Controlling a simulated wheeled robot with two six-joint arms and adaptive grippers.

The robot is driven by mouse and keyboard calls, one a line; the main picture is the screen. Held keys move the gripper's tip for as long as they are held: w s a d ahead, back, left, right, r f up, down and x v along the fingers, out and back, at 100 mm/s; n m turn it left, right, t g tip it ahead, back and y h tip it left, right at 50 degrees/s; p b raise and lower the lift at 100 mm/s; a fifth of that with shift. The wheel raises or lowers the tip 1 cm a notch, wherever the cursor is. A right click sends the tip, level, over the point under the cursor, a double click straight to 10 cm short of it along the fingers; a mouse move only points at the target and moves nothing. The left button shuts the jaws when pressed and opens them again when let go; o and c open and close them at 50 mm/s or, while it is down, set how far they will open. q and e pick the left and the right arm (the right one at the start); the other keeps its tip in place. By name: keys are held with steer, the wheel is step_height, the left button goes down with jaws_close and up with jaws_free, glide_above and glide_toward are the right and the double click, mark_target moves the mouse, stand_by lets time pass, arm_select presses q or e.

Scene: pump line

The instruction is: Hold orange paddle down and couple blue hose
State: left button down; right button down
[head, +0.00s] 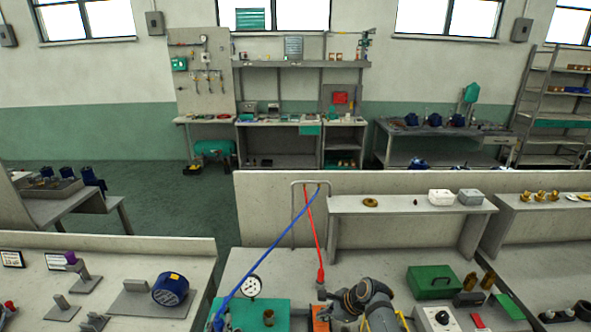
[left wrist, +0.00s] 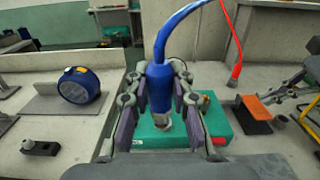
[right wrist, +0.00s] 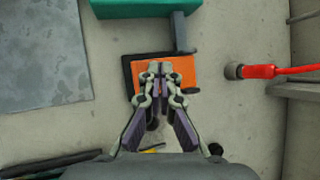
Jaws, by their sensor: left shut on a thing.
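The blue hose (head: 256,268) hangs from the rack and runs down to the bottom left. My left gripper (left wrist: 160,92) is shut around its thick blue end (left wrist: 159,84); a metal tip points down over the teal block (left wrist: 213,112). I cannot tell whether the tip touches anything. The orange paddle (right wrist: 179,72) sits on a dark base beside the teal block; it also shows in the left wrist view (left wrist: 256,106). My right gripper (right wrist: 161,70) has its fingertips together over the paddle; contact is unclear.
A red hose (head: 312,232) hangs to its end fitting near the paddle. A round gauge (head: 252,286) stands at the block. A green box (head: 432,281) and a control box with a knob (head: 441,318) lie to the right. A blue round device (head: 170,289) is left.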

arm_select(q)
steer(key=shift+w+f, duration=0.15)
steer(key=shift+w, duration=0.25)
arm_select(e)
steer(key=shift+w+f, duration=0.3)
steer(key=shift+f, duration=0.4)
arm_select(q)
steer(key=shift+s, duration=0.35)
arm_select(e)
steer(key=shift+s+r, duration=0.2)
steer(key=shift+s, duration=0.05)
arm_select(q)
steer(key=shift+w+f, duration=0.15)
steer(key=shift+w, duration=0.05)
arm_select(e)
steer(key=shift+w+f, duration=0.1)
steer(key=shift+f, duration=0.35)
arm_select(q)
steer(key=shift+f+b, duration=0.1)
steer(key=shift+b, duration=0.25)
arm_select(e)
steer(key=shift+f, duration=0.2)
